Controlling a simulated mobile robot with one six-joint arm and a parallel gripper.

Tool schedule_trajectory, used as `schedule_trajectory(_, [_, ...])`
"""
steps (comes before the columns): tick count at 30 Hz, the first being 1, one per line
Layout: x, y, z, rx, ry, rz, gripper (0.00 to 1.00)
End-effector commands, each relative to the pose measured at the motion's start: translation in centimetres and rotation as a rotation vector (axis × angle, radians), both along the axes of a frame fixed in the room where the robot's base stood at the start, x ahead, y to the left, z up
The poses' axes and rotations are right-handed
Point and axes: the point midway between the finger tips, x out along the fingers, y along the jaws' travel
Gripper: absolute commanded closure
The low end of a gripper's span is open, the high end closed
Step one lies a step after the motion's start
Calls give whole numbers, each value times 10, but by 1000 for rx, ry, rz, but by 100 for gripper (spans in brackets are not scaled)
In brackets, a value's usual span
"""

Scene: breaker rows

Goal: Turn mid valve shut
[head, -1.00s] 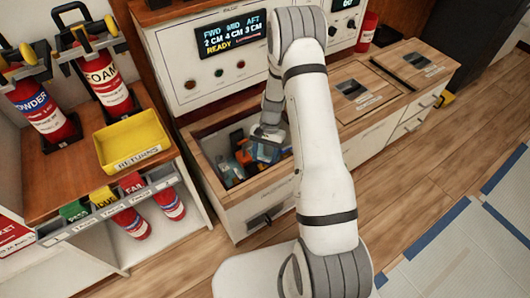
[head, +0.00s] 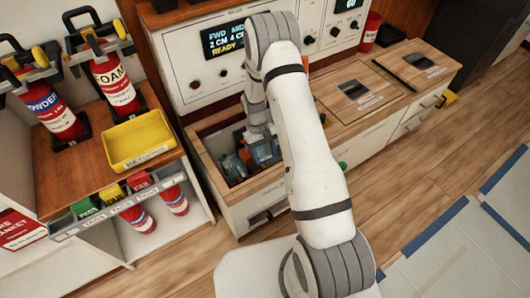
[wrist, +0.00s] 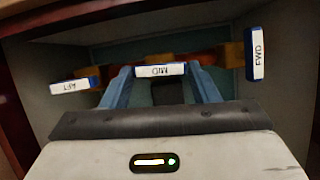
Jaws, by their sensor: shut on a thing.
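In the wrist view the mid valve's handle, with a white MID label (wrist: 160,69), lies between my gripper's blue fingers. My gripper (wrist: 163,84) is shut on it. The label lies level across the picture and reads upside down. The AFT handle (wrist: 75,85) is to the left, slightly tilted. The FWD handle (wrist: 255,55) is to the right, with its label running up and down. In the head view my gripper is down in the open bay (head: 228,207) of the wooden-topped cabinet; my arm hides part of the valves there.
A panel (head: 195,95) with a partly hidden display (head: 222,38) stands behind the bay. A yellow returns tray (head: 138,145) and red extinguishers (head: 120,85) are at left. Closed lids (head: 360,90) lie to the right. The bay walls (wrist: 45,85) surround the handles closely.

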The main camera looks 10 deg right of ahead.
Motion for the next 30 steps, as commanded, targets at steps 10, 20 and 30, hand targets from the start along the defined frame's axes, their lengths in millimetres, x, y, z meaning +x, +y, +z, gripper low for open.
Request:
schedule_trajectory(10, [-1, 1, 0, 0, 2, 95, 68])
schedule_trajectory(20, [-1, 1, 0, 0, 2, 105, 68])
schedule_trajectory(30, [-1, 1, 0, 1, 1, 104, 36])
